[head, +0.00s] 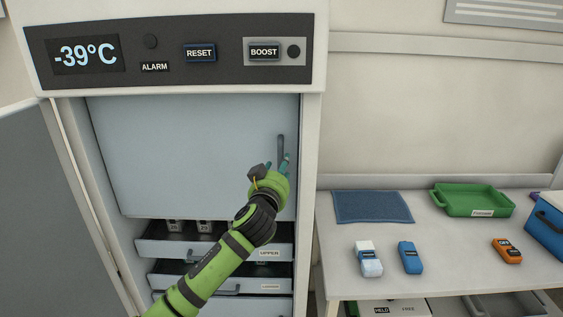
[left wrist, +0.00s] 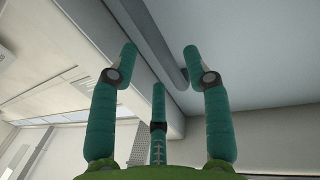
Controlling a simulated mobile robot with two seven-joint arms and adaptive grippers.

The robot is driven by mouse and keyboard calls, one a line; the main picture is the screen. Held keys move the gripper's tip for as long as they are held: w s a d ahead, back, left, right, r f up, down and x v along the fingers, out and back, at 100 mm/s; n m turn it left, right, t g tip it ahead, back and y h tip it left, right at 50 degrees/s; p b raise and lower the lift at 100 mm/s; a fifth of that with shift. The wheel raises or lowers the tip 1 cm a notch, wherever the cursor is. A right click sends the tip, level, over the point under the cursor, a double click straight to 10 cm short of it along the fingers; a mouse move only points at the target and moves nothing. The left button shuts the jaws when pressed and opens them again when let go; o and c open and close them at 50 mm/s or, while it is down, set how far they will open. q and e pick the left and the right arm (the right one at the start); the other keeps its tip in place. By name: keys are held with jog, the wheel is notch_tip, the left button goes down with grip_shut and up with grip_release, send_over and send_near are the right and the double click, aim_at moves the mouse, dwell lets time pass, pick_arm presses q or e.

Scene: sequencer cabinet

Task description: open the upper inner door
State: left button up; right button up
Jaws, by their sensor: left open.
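The upper inner door (head: 185,150) is a pale blue-grey panel inside the freezer cabinet and looks shut. Its dark vertical handle (head: 281,150) is near the right edge. My left gripper (head: 277,163) is open at the lower part of the handle. In the left wrist view, the teal fingers of my left gripper (left wrist: 160,52) are spread, with the handle bar (left wrist: 163,40) running between the tips in the picture and the door panel (left wrist: 250,60) behind. I cannot tell whether any finger touches the handle. My right gripper is out of view.
The outer door (head: 50,200) stands open at the left. Below the inner door are an upper drawer (head: 160,248) and a lower drawer (head: 170,283). At the right, a bench (head: 440,240) holds a blue mat (head: 372,207), a green tray (head: 472,213) and small boxes.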

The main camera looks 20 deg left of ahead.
pick_arm(q)
jog(key=shift+w+a, duration=0.1)
jog(key=shift+w, duration=1.15)
grip_shut()
jog(key=shift+s, duration=0.1)
